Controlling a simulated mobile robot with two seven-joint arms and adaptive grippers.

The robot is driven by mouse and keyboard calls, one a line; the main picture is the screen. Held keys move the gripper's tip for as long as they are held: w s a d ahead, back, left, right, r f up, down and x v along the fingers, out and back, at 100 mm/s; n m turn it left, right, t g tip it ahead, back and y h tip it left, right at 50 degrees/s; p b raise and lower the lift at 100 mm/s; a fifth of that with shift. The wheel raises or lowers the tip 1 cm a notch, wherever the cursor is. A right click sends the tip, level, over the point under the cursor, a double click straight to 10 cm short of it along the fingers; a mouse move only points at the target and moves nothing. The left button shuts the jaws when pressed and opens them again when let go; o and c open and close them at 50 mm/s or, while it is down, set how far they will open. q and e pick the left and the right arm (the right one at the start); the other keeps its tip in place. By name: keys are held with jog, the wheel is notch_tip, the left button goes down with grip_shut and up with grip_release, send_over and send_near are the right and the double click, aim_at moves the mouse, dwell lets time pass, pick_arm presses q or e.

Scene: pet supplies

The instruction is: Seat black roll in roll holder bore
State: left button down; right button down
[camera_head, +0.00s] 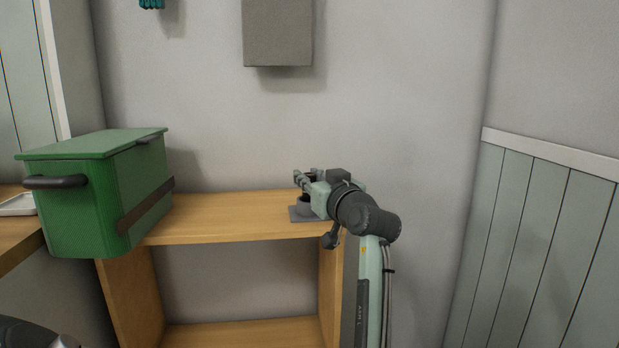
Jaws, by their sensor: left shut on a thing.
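My left gripper (302,180) is over the right end of the wooden shelf, its fingers pointing left. It is shut on the black roll (312,175), a small dark piece mostly hidden by the fingers. The roll holder (296,215) is a grey square plate with a dark round raised part, on the shelf top directly below the gripper. The gripper and wrist cover much of the holder. I cannot tell whether the roll touches the bore or is above it. My right gripper is not in view.
A green lidded box (85,200) with dark handles stands at the left. The wooden shelf (225,222) is clear between box and holder. A grey box (278,35) is on the wall above. A pale tray (18,205) lies at far left. Green panelling (545,230) lines the right.

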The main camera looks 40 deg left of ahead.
pick_arm(q)
jog(key=shift+f+b, duration=0.7)
jog(key=shift+f, duration=0.2)
jog(key=c, duration=1.2)
grip_release()
jog(key=v, duration=1.2)
jog(key=shift+r, duration=0.1)
